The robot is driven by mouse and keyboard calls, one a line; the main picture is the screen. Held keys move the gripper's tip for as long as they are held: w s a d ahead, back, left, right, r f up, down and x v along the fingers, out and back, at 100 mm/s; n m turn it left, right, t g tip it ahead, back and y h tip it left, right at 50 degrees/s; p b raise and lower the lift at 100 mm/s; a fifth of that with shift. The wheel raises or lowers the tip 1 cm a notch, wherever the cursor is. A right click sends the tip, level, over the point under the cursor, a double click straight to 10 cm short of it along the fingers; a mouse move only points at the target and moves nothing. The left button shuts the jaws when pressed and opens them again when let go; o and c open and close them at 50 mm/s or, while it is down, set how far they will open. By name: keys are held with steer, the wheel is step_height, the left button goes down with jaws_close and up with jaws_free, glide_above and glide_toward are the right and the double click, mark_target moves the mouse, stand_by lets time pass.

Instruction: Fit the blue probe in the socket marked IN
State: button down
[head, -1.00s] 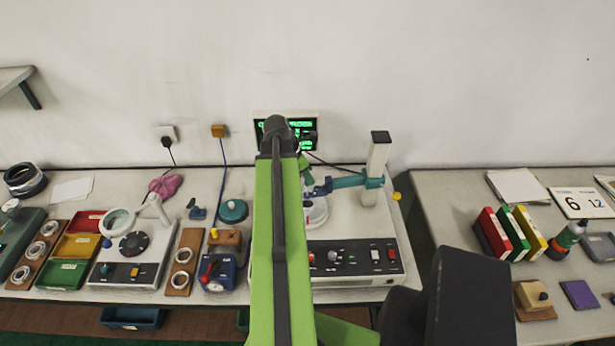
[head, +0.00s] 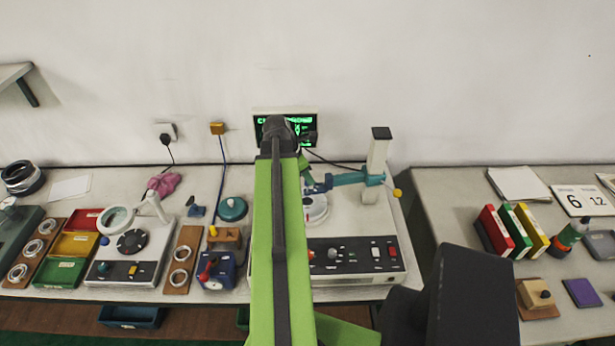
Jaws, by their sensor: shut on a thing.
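The measuring machine (head: 345,276) stands on the bench behind my green arm. Its teal crossarm (head: 350,179) reaches left from a white column, and a dark blue piece (head: 319,184) is at its left end. I cannot tell whether that piece is the blue probe. Below it is a pale round turntable (head: 315,210), partly covered by my arm. No socket marked IN can be read; the machine's front panel shows only small knobs and buttons.
A green-lit screen (head: 270,128) hangs behind my arm. Left are a magnifier unit (head: 120,272), coloured trays (head: 60,272), a ring board (head: 178,285) and a dark blue box (head: 214,284). A gap separates the right table (head: 455,212), which holds binders (head: 519,235).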

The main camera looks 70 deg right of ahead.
steer(key=shift+f+b, duration=1.35)
steer(key=shift+f, duration=0.15)
steer(key=c, duration=1.3)
jaws_free()
steer(key=p+v, duration=1.6)
steer(key=v, duration=0.1)
steer(key=shift+a+r, duration=0.15)
